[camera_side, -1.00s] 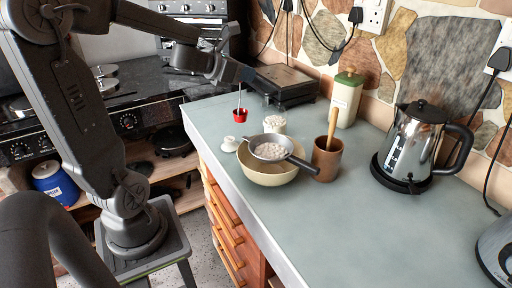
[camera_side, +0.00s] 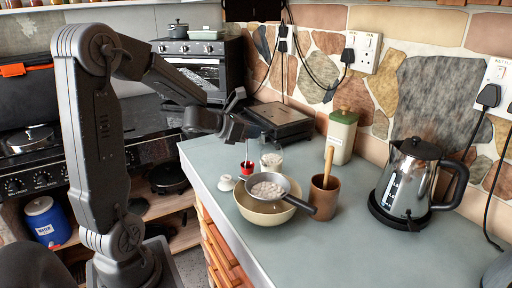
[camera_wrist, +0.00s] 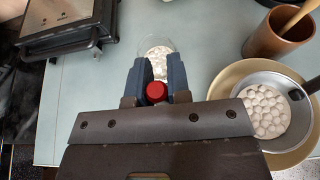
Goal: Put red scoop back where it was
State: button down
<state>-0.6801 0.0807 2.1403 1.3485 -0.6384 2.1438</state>
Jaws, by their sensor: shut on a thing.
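My gripper (camera_side: 246,137) is shut on the red scoop (camera_side: 247,167) and points down over the counter's far left part. The scoop hangs upright on a thin handle, its red cup low, just left of the glass jar (camera_side: 271,161). I cannot tell whether the cup touches the counter. In the wrist view the scoop's round red end (camera_wrist: 156,92) shows between the blue fingers (camera_wrist: 158,80); the rest is hidden beneath. The jar, holding white balls, stands just beyond the fingertips there (camera_wrist: 158,52).
A small white lid (camera_side: 226,183) lies by the counter edge. A brown cup (camera_side: 323,200) with a pestle, a canister (camera_side: 341,138) and a kettle (camera_side: 408,185) stand right. A black grill (camera_side: 281,119) is behind.

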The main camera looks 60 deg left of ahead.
jog(key=shift+w+d+f, duration=0.15)
jog(key=shift+w+f, duration=0.05)
jog(key=shift+f, duration=0.6)
jog(key=shift+w+d+f, duration=0.1)
jog(key=shift+w+f, duration=0.05)
jog(key=shift+f, duration=0.7)
jog(key=shift+w+d+f, duration=0.15)
jog(key=shift+w+f, duration=0.05)
jog(key=shift+f, duration=0.75)
jog(key=c, duration=1.1)
grip_release()
